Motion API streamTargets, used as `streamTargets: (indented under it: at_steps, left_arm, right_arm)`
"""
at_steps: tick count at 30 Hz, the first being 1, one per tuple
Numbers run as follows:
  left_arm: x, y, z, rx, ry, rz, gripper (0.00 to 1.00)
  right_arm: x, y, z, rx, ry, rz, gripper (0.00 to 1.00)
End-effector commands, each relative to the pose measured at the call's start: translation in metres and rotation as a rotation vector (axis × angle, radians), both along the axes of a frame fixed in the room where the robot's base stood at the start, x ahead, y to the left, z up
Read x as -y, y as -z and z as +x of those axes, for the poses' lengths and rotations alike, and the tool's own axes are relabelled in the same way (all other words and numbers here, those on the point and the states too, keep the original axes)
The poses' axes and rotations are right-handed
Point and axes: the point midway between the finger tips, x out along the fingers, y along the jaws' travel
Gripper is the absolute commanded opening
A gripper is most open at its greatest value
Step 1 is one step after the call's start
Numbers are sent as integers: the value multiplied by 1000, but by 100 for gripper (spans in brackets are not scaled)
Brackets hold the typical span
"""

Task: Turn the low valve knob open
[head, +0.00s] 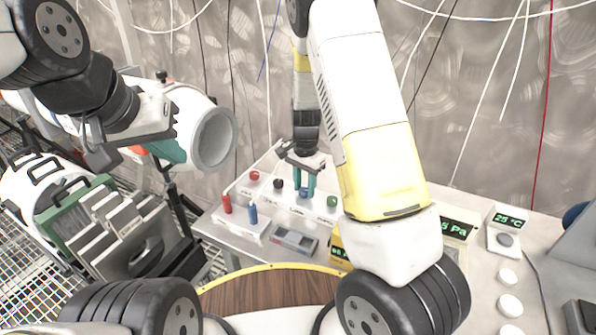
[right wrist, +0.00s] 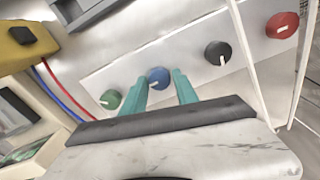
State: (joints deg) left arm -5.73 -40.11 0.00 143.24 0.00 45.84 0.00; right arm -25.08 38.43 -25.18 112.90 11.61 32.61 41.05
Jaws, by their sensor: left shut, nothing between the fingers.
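A row of knobs stands on a pale panel: red (head: 255,175), black (head: 278,184), blue (head: 303,192) and green (head: 332,201). The small label in front of the blue knob seems to read LOW, but is hard to make out. My right gripper (head: 305,180) comes down over the blue knob with its teal fingers apart. In the right wrist view, the blue knob (right wrist: 158,77) shows between the fingertips; contact cannot be told. Its white pointer mark is visible. My left gripper (head: 172,152) is shut and empty, at the left, away from the panel.
A white tube (head: 215,138) lies behind my left gripper. Displays, including a temperature readout (head: 510,219), stand at the right.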

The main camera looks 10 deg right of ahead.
Motion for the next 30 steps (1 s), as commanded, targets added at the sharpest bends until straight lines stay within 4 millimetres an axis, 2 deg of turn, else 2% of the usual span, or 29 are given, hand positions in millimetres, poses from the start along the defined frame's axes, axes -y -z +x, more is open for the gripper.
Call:
streamTargets:
  at_steps: [1,2,13,24,30]
  left_arm:
    - [0,0,0,0,0,0,0]
    - [0,0,0,0,0,0,0]
    - [0,0,0,0,0,0,0]
    - [0,0,0,0,0,0,0]
    - [0,0,0,0,0,0,0]
  right_arm:
    - [0,0,0,0,0,0,48]
    - [0,0,0,0,0,0,52]
    - [0,-4,0,0,-2,0,52]
    - [0,-62,1,2,-2,1,52]
    - [0,-77,0,-1,-2,-1,52]
